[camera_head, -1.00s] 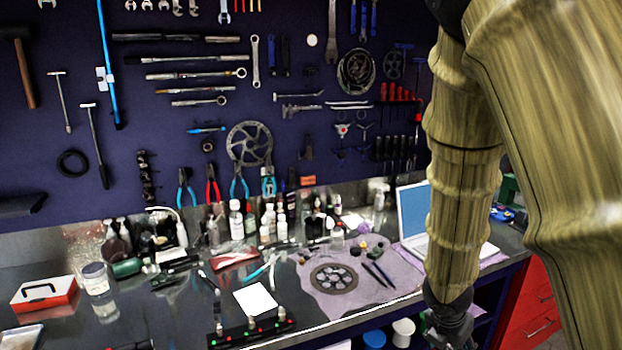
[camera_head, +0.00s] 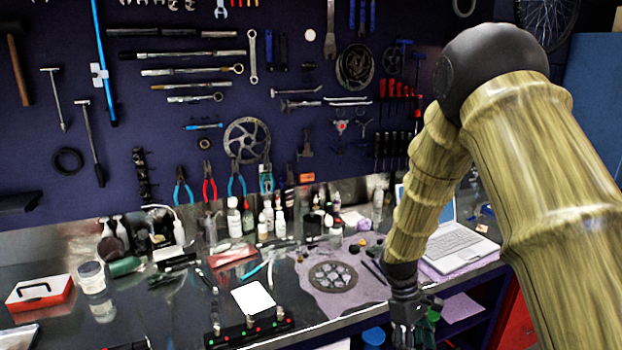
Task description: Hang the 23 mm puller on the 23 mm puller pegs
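My gripper (camera_head: 405,325) hangs pointing down at the bench's front edge, to the right of the purple mat. Its fingers are small and dark, and I cannot tell whether they are open or shut, or hold anything. I cannot pick out the 23 mm puller for certain. Small three-armed tools (camera_head: 341,126) hang on the dark blue wall board, too small to identify. A black bar (camera_head: 240,338) with short upright posts and red and green lights lies at the bench's front. I cannot read any marking that names the 23 mm puller pegs.
The purple mat (camera_head: 335,301) holds a chainring (camera_head: 333,276) and small parts. Bottles (camera_head: 234,220) crowd the back of the bench. A white sheet (camera_head: 254,299) and a red-and-white box (camera_head: 40,293) lie further left.

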